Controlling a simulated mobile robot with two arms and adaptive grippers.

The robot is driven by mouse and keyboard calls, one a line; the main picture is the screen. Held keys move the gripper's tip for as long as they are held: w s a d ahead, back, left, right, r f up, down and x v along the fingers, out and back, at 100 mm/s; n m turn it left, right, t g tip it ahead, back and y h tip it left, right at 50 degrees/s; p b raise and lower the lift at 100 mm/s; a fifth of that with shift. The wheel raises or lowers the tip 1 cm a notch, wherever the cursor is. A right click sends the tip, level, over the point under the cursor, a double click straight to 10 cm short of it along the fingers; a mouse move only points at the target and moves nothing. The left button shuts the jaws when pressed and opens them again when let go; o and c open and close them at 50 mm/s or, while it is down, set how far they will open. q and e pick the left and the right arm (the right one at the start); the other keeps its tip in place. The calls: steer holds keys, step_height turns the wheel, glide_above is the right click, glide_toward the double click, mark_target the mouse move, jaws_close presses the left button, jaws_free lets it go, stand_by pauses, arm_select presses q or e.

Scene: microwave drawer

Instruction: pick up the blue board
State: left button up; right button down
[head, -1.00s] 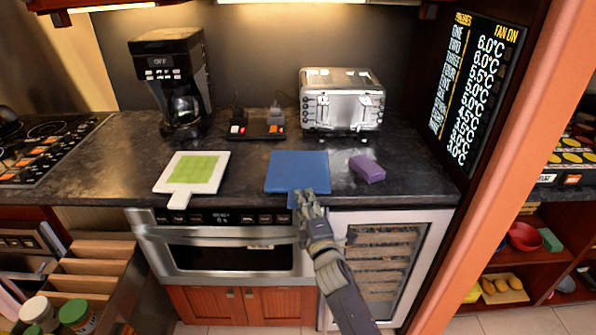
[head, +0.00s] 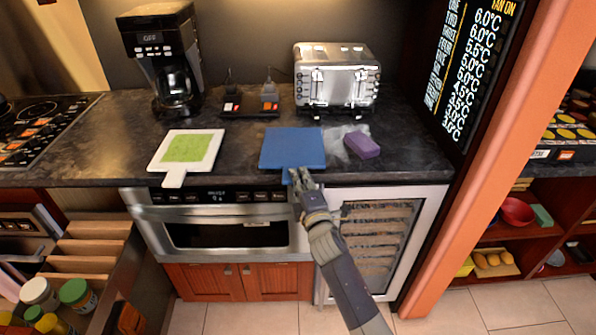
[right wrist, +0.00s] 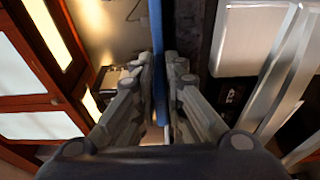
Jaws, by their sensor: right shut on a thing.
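The blue board (head: 293,147) lies on the dark counter in the head view, between the white-and-green board and the purple block. Its short handle points toward the counter's front edge. My right gripper (head: 302,178) is at that handle and shut on it. In the right wrist view the blue board (right wrist: 158,60) appears edge-on as a thin blue strip between the two fingers (right wrist: 160,105). I cannot tell whether the board is lifted off the counter. My left gripper is not in view.
A white board with a green top (head: 190,150) lies left on the counter. A purple block (head: 361,145) sits close right of the blue board. A toaster (head: 337,80) and coffee maker (head: 160,60) stand behind. An open drawer with jars (head: 75,293) is at lower left.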

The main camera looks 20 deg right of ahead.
step_height(320, 180, up, 4)
steer(key=shift+f, duration=0.1)
steer(key=s+a+b, duration=0.1)
steer(key=s+a, duration=0.2)
steer(key=s, duration=0.4)
steer(key=s+a+r+b, duration=0.1)
steer(key=s+a, duration=0.3)
steer(key=s, duration=0.3)
steer(key=shift+a, duration=0.2)
steer(key=shift+s, duration=0.15)
